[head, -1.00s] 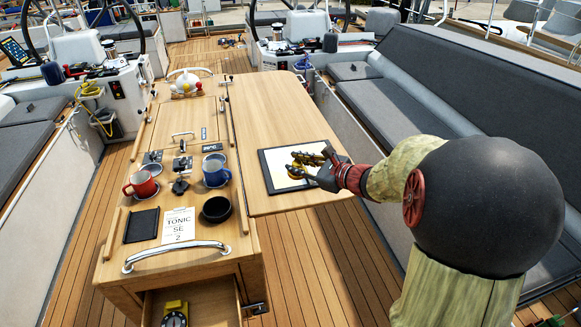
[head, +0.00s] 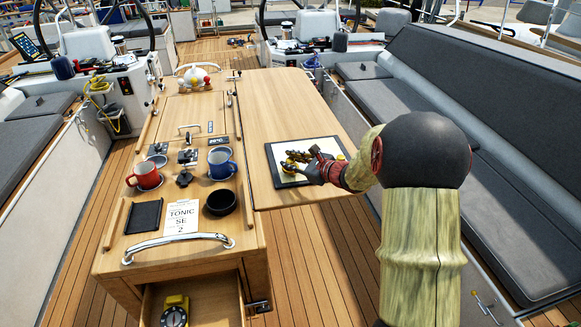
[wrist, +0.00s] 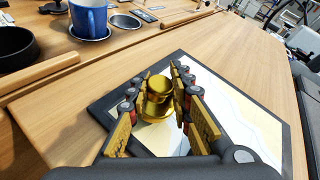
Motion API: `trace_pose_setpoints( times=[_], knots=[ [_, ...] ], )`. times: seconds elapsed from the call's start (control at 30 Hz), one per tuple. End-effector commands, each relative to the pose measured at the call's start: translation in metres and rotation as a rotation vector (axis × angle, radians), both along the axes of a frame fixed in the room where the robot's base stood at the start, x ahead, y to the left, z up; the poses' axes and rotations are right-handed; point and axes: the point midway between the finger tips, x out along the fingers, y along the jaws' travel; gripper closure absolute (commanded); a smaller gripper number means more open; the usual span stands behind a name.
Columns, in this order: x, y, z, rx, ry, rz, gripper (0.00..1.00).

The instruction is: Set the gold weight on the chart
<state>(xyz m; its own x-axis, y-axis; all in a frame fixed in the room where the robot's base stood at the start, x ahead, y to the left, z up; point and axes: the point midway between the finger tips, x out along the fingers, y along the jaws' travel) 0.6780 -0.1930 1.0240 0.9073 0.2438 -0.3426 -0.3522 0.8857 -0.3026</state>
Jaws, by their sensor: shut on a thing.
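The gold weight (wrist: 157,98) is a shiny stepped cylinder between the fingers of my gripper (wrist: 158,95). My gripper is shut on it, with a finger on each side. The weight looks upright in the wrist view. The chart (wrist: 240,110) is a pale sheet with blue and yellow areas on a dark-edged board, on the table leaf. In the head view my gripper (head: 300,160) is over the chart (head: 290,177), and the weight is mostly hidden by the fingers. I cannot tell whether the weight's base touches the chart.
The wooden table leaf (head: 285,110) is clear beyond the chart. On the console to the left stand a red mug (head: 146,175), a blue mug (head: 221,163), a black bowl (head: 220,202) and a card (head: 182,217). An open drawer (head: 215,300) holds a yellow instrument (head: 175,311).

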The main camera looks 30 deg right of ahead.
Motion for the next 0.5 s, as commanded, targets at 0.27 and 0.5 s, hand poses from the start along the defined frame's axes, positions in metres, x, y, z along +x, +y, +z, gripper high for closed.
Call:
trace_pose_setpoints(
  times=[0.27, 0.5],
  knots=[
    [0.0000, -0.0001, -0.0125, -0.001, -0.003, 0.000, 1.00],
    [-0.0004, 0.0002, -0.0168, 0.000, 0.000, 0.000, 0.77]
  ],
)
